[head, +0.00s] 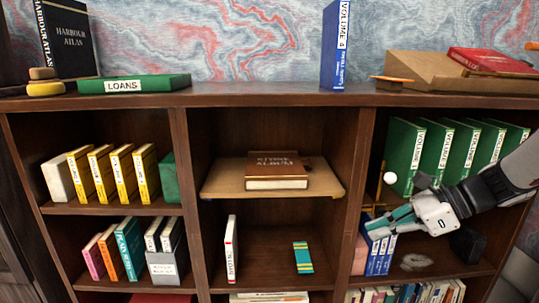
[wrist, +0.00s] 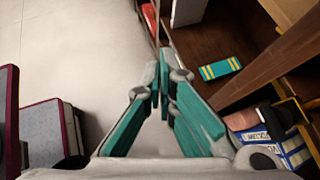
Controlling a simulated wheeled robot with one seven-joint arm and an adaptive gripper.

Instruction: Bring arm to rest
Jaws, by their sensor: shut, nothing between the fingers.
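My gripper (head: 378,228) is in front of the right-hand section of the bookcase in the head view, at about the height of its middle divider. Its teal fingers are shut with nothing between them. In the wrist view the fingertips (wrist: 163,62) meet near the picture's middle, over pale floor beside the shelf opening. My arm reaches in from the right edge of the head view and hides part of the right-hand shelves.
Blue volumes (head: 383,250) stand just below and behind my gripper. Green volumes (head: 437,155) stand above it. A teal striped book (head: 303,257) lies in the middle lower bay; it also shows in the wrist view (wrist: 220,69). Open floor (wrist: 85,50) lies left.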

